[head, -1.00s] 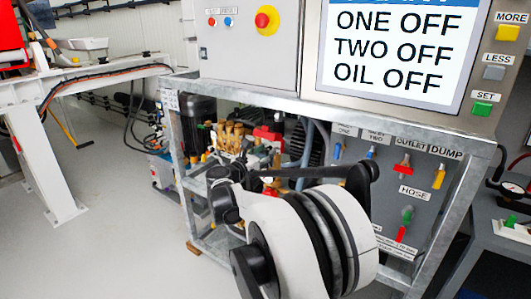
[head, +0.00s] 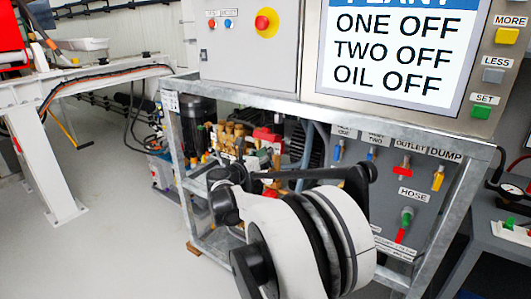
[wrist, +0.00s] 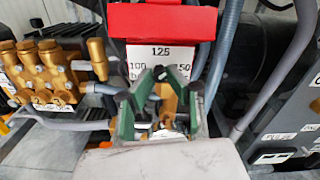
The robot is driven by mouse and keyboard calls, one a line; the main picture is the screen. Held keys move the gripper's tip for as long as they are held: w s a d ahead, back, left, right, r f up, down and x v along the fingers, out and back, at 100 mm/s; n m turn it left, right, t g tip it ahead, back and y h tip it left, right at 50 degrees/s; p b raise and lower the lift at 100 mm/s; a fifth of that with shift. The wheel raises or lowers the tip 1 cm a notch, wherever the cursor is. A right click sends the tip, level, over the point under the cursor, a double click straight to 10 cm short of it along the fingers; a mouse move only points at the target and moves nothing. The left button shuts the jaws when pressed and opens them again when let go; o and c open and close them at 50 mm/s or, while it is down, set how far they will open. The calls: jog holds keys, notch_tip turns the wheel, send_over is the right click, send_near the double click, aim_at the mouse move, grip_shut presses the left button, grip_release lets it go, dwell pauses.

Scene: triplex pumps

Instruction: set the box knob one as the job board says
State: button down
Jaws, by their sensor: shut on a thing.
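In the wrist view a red box (wrist: 160,22) carries a white scale plate (wrist: 160,58) marked 125 at the top, 100 at the left and 150 at the right. A tan-brass knob (wrist: 168,97) sits just below the plate. The green fingers of my gripper (wrist: 161,88) are around it, shut on it. The fingers and dark tips partly hide the knob and scale, so its exact setting cannot be read. In the head view my arm hides the gripper. No job board is readable; a plant screen (head: 397,50) reads ONE OFF, TWO OFF, OIL OFF.
Brass pump fittings (wrist: 52,75) stand left of the gripper, with grey hoses (wrist: 224,55) close to its right. The metal frame (head: 330,113) surrounds the pumps. A valve panel (head: 408,225) with coloured handles is at right. The floor (head: 110,215) at left is clear.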

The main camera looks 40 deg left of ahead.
jog(key=n, duration=0.5)
jog(key=shift+n+p, duration=0.4)
jog(key=n, duration=0.5)
jog(key=n+p, duration=0.1)
jog(key=n, duration=0.4)
jog(key=shift+n, duration=2.5)
jog(key=c, duration=1.7)
grip_release()
